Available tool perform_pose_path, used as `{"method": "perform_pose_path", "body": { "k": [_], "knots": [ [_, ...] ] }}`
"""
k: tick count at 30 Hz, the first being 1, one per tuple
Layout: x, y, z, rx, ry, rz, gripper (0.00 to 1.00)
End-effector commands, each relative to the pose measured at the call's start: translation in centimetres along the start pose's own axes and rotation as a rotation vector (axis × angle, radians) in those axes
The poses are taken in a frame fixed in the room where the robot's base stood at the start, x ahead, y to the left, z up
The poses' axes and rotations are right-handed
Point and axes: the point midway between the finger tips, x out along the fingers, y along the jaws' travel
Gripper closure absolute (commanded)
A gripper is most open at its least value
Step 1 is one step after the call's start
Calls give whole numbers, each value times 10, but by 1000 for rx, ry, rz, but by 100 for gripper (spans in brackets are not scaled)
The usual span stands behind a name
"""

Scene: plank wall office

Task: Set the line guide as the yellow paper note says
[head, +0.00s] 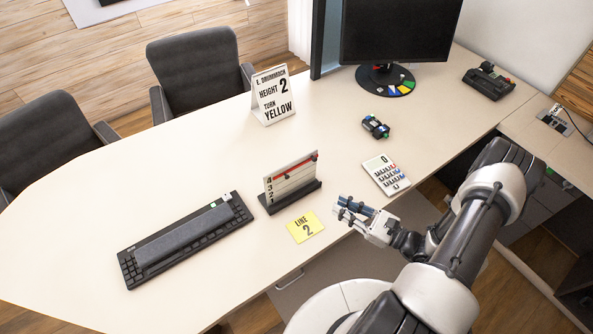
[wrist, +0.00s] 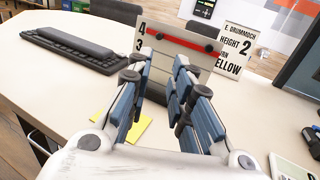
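The line guide is a red bar (head: 295,168) across a white upright board (head: 292,182) in a dark base (head: 290,197). The board's left edge carries the numbers 4, 3, 2, 1 from top down, and the bar lies level with 4. In the wrist view the red bar (wrist: 187,44) shows beyond my fingers, which hide the board's lower part. The yellow paper note (head: 305,227) lies flat in front of the board and reads "LINE 2". My gripper (head: 347,208) is open and empty, right of the note and short of the board; its fingers (wrist: 157,78) stand apart.
A keyboard with a grey wrist rest (head: 185,236) lies left of the board. A white sign (head: 272,95) behind reads "E. DRUMMOCH HEIGHT 2 TURN YELLOW". A monitor (head: 398,30) stands at the back.

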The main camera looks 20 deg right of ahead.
Motion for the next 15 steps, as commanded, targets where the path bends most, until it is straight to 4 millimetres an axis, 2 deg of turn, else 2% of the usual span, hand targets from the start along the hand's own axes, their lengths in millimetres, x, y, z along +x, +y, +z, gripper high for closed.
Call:
{"method": "perform_pose_path", "body": {
  "k": [5, 15],
  "knots": [
    [18, 1, -1, 3, -2, 1, 80],
    [91, 2, -1, 0, 0, 7, 80]
  ]
}}
